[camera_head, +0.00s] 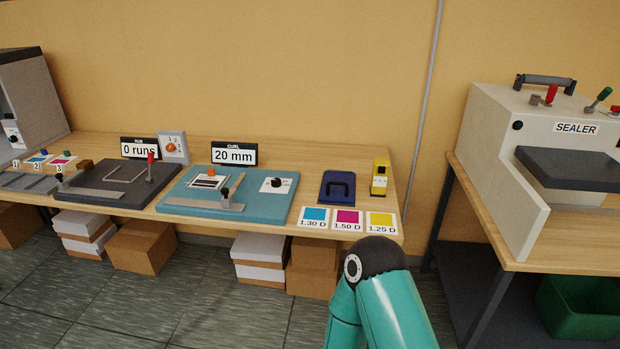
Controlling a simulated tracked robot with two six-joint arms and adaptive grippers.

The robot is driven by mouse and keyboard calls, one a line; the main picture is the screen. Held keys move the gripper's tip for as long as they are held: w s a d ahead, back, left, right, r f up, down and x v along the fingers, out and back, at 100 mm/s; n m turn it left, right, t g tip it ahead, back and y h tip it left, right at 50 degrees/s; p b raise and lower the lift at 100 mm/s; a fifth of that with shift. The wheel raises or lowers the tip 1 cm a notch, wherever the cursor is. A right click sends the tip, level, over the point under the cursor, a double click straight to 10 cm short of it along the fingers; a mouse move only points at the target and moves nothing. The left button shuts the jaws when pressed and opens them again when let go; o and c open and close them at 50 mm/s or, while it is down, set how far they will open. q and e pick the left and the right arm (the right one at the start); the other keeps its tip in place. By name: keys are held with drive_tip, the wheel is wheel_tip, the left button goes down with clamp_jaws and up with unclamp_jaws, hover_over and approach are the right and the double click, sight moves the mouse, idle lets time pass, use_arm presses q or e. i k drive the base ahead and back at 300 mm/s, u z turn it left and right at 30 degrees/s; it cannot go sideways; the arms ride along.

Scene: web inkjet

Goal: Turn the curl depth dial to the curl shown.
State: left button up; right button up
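A sign (234,154) reading "CURL 20 mm" stands at the back of the teal board (222,207). A black dial (276,183) sits on a small white plate at the board's right side; its marks are too small to read. The board also carries a white piece with an orange part (209,179) and a grey bar with an upright lever (226,198). No gripper is in view. A teal arm of mine rises at the bottom right, in front of the table, with its dark joint near the table's front edge.
Left of the teal board are a dark board (98,194), a "0 runs" sign (140,147) and a grey box with an orange knob (172,147). Right are a blue block (337,187), a yellow device (380,178) and colour cards (346,218). A sealer (545,150) stands far right.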

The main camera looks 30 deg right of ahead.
sight(276, 182)
drive_tip(key=z, duration=0.25)
drive_tip(key=i, duration=0.95)
drive_tip(key=z, duration=0.05)
